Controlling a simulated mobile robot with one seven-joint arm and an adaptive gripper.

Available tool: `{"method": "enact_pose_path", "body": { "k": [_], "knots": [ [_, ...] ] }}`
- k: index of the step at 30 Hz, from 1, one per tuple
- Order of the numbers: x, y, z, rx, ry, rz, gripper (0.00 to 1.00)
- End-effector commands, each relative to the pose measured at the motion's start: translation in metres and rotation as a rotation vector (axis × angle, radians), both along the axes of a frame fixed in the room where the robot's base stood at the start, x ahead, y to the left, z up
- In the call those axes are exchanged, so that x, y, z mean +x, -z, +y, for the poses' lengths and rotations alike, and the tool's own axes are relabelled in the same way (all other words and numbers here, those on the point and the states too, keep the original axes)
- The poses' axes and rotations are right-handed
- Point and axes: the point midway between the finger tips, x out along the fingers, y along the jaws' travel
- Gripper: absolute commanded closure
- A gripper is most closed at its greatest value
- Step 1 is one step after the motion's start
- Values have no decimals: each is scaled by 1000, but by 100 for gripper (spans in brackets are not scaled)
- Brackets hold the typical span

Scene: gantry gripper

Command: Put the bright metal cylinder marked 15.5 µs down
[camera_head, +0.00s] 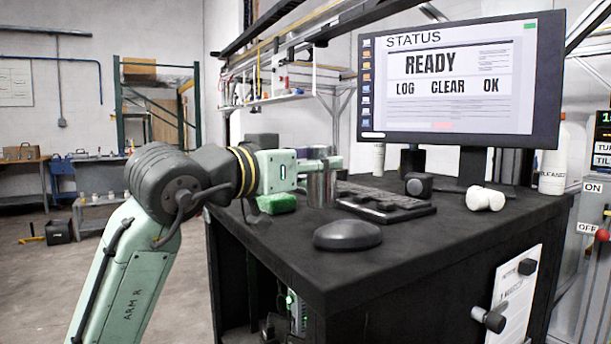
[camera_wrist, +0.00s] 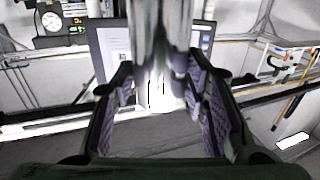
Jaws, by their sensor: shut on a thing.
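The bright metal cylinder (camera_head: 321,188) is upright at the left part of the black desk top (camera_head: 290,240) in the head view. My gripper (camera_head: 322,165) is shut on its upper part, with the fingers reaching in from the left. In the wrist view the shiny cylinder (camera_wrist: 160,50) stands between the two padded fingers (camera_wrist: 160,105). Its marking cannot be read in either view. The cylinder's lower end is at or very near the desk top; I cannot tell whether it touches.
A black keyboard (camera_head: 385,203) lies just right of the cylinder, and a dark mouse (camera_head: 347,235) in front. A green sponge (camera_head: 277,204) lies to the left. A monitor (camera_head: 455,85) stands behind. White crumpled thing (camera_head: 486,199) lies right; the desk's front right is clear.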

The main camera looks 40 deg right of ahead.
Motion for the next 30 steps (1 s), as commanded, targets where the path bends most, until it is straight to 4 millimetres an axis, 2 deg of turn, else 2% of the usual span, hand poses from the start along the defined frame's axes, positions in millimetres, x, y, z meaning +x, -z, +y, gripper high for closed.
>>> {"method": "enact_pose_path", "body": {
  "k": [9, 12, 16, 29, 30],
  "knots": [
    [31, 1, -8, -2, -1, 2, 100],
    [28, 20, -7, -2, 1, 0, 100],
    [28, 34, -7, -3, 1, -1, 100],
    [27, 41, -8, -3, 1, -2, 100],
    [27, 42, -8, 0, 1, -2, 58]
  ]
}}
